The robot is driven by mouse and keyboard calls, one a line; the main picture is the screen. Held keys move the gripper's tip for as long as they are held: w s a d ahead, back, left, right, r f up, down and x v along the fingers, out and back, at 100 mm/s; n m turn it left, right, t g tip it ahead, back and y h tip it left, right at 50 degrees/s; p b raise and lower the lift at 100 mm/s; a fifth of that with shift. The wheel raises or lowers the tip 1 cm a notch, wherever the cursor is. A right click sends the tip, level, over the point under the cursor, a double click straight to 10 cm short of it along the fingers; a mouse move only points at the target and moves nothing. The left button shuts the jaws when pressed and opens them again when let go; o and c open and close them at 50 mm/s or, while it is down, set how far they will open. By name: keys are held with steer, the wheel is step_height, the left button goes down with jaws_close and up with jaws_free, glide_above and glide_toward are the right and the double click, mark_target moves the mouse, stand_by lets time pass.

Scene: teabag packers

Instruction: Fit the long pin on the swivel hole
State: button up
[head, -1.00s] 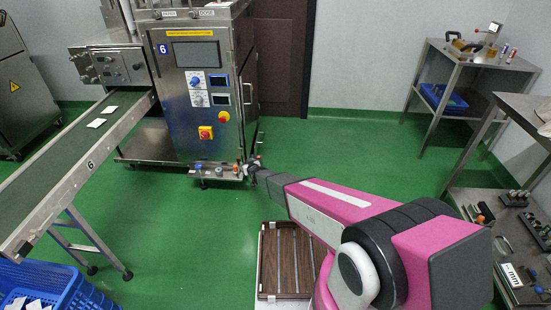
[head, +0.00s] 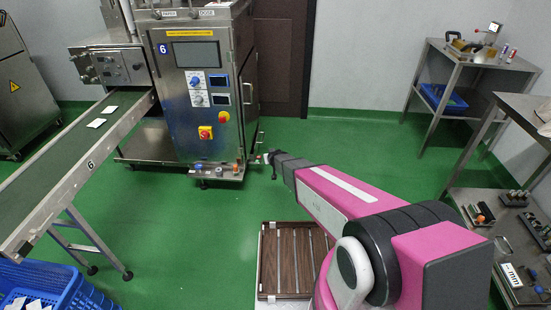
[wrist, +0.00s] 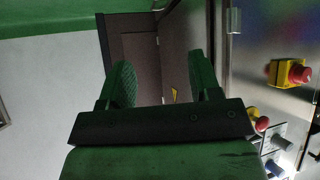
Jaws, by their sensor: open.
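My gripper (head: 272,158) is at the end of my outstretched arm in the head view, just right of the machine's lower front corner. In the wrist view its two green fingers (wrist: 162,82) stand apart with nothing between them. A small metal ledge (head: 217,173) with blue- and orange-topped fittings sits low on the front of the machine marked 6 (head: 193,95), left of my gripper. These fittings are too small to identify; I cannot pick out the long pin or the swivel hole.
A conveyor (head: 75,150) runs left from the machine. A brown slatted tray (head: 262,262) lies below my arm. A steel table (head: 525,115) at right has several small parts on its lower shelf. Green floor is clear around the machine's right side.

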steer(key=shift+s+d+r+g+h, duration=0.2)
steer(key=shift+s+d+r, duration=0.2)
steer(key=shift+d, duration=0.2)
steer(key=shift+s+d+r+g+h, duration=0.2)
steer(key=shift+s+d+r, duration=0.15)
steer(key=shift+d, duration=0.2)
